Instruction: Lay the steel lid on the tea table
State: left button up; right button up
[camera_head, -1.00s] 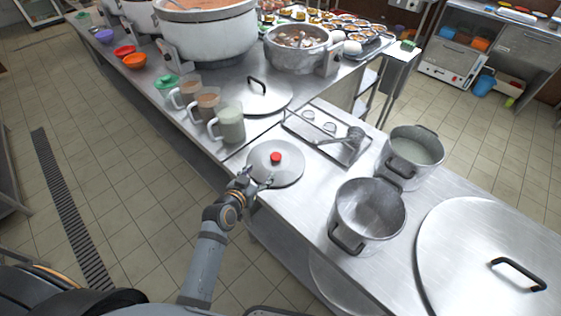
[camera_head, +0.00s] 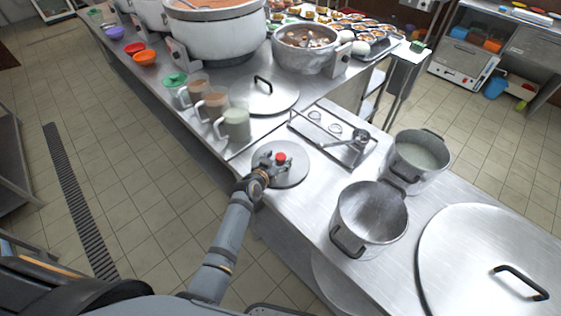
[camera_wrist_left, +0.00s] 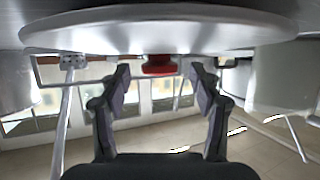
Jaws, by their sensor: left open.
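A round steel lid (camera_head: 294,177) with a red knob (camera_head: 280,158) lies flat on the near steel table (camera_head: 345,118), by its left edge. My left gripper (camera_head: 270,163) is just left of the knob, low over the lid. In the left wrist view, the lid (camera_wrist_left: 160,35) spans the top. The open fingers of the left gripper (camera_wrist_left: 160,75) stand on either side of the red knob (camera_wrist_left: 159,65), with gaps beside it. The far steel table (camera_head: 205,142) bears several mugs. I cannot tell which table is the tea table. My right gripper is not seen.
Two steel pots (camera_head: 370,222) (camera_head: 418,160) stand right of the lid. A large lid (camera_head: 470,250) lies at the right, and a black-handled lid (camera_head: 268,98) lies behind the mugs (camera_head: 235,125). A tray (camera_head: 340,150) with a ladle lies just beyond the red-knobbed lid.

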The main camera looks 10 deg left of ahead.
pick_arm(q)
grip_shut()
dwell(0.3)
